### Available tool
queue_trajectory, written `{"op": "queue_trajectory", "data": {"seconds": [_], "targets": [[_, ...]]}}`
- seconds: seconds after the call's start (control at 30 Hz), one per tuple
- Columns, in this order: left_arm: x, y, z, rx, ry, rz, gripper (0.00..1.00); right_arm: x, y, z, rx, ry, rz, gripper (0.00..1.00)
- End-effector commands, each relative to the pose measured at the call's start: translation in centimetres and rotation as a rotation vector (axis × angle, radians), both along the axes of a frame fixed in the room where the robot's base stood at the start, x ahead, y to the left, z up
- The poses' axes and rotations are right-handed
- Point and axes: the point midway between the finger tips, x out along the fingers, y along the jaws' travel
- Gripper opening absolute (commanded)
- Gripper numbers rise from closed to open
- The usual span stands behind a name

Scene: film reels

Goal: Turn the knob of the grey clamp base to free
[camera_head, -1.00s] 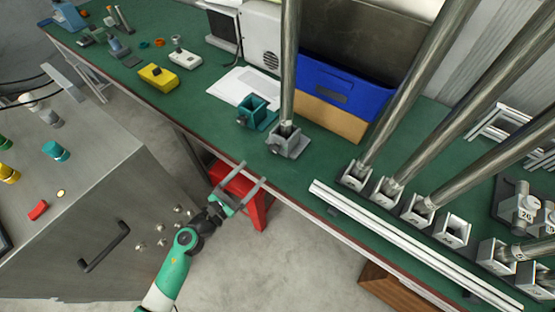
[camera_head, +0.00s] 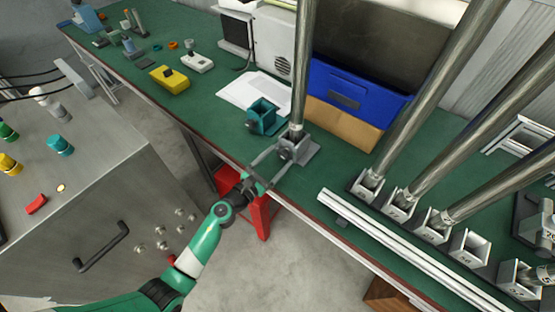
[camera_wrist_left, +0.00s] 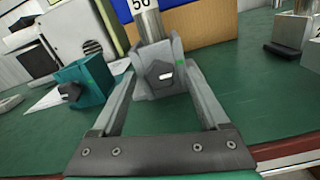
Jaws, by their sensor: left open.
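The grey clamp base (camera_head: 309,153) stands near the front edge of the green bench, with an upright metal pole (camera_head: 300,80) in it. Its dark, faceted knob (camera_wrist_left: 159,76) faces my left gripper and carries a white mark; a small green mark (camera_wrist_left: 180,64) shows on the base beside it. My left gripper (camera_head: 280,162) is open, with its fingers reaching over the bench edge toward the knob. In the left wrist view the fingers lie on either side of the knob and base; I cannot tell whether they touch. My right gripper is not in view.
A teal clamp base (camera_head: 263,117) stands just left of the grey one. A blue bin (camera_head: 350,90) is behind. White rails (camera_head: 390,240) and several grey bases with poles are to the right. A red stand (camera_head: 262,215) is below the bench edge.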

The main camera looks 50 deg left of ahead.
Motion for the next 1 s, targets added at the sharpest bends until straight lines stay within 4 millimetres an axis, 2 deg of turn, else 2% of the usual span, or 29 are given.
{"op": "queue_trajectory", "data": {"seconds": [0.27,0.37,0.7,0.73,1.0], "targets": [[0.38,0.03,0.03,0.000,0.000,0.000,0.78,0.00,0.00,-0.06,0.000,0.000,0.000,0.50],[0.37,0.04,0.03,0.000,0.000,0.000,0.64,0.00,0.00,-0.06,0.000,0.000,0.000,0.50],[0.35,0.04,0.02,0.000,0.000,0.000,0.02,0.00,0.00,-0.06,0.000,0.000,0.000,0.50],[0.35,0.03,0.02,0.000,0.000,0.000,0.00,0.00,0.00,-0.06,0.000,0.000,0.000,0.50],[0.35,0.03,0.04,-0.017,-0.002,0.000,0.00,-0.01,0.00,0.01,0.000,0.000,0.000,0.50]]}}
